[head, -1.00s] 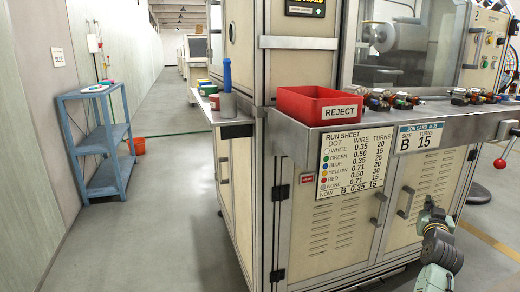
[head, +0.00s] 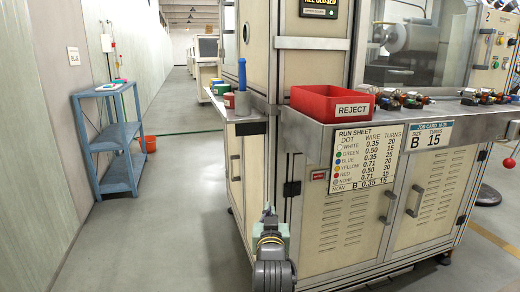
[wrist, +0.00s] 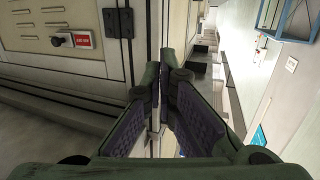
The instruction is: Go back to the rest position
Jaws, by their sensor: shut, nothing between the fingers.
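My gripper (wrist: 164,68) shows in the wrist view with its two dark green, purple-padded fingers converging and nothing between them. In the head view my arm rises from the bottom edge, and its end (head: 268,214) is in front of the left corner of the cream machine cabinet (head: 345,225). It is below the worktop and apart from the objects on it. The finger opening is too small to make out in the head view. In the wrist view the cabinet panel (wrist: 60,15) is at the upper left.
A red REJECT bin (head: 312,101) and several small armatures (head: 415,100) stand on the steel worktop. A side ledge (head: 246,117) holds a blue rod (head: 242,74) and pots. A blue shelf (head: 118,158) stands at left. The grey floor (head: 165,235) between is clear.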

